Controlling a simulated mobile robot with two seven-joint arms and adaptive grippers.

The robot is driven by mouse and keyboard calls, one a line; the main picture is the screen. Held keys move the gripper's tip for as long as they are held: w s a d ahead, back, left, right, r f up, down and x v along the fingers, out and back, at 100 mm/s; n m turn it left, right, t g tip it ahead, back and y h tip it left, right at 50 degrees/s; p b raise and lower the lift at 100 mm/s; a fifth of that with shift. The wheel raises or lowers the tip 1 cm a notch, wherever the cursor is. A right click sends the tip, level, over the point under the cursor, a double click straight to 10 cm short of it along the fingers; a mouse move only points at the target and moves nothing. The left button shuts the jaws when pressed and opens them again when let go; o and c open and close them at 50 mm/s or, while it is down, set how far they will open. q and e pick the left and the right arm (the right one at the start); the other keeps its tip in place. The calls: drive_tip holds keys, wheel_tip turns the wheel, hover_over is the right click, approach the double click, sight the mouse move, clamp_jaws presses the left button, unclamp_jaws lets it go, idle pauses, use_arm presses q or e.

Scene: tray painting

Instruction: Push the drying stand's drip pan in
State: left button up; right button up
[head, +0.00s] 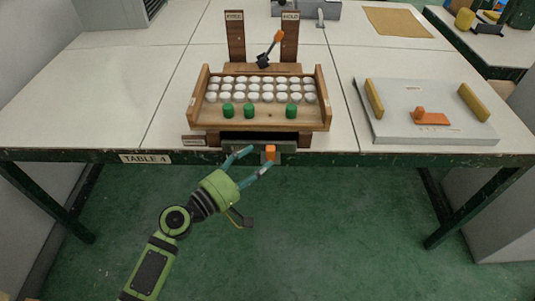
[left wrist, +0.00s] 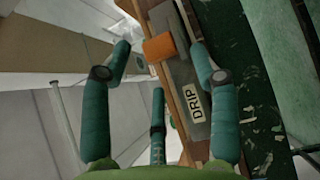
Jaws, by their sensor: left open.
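The wooden drying stand (head: 325,112) is on the table, holding rows of white round pieces and several green ones. Its grey drip pan (head: 288,147) shows low at the front, at the table edge, with an orange handle (head: 270,152). In the left wrist view the pan front (left wrist: 197,127) carries a DRIP label, and the orange handle (left wrist: 160,47) shows between the fingers. My left gripper (head: 259,158) is open before the pan, its fingers spread about the handle; I cannot tell whether they touch it. My right gripper is out of view.
A grey board (head: 400,128) with two yellowish bars and an orange piece lies at right on the table. Behind the stand, a lever with an orange knob (head: 278,36) stands between two labelled posts. The table at left (head: 110,95) is clear.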

use_arm(q)
drive_tip(key=v, duration=0.6)
drive_tip(key=shift+s, duration=0.25)
drive_tip(key=shift+a+r, duration=0.15)
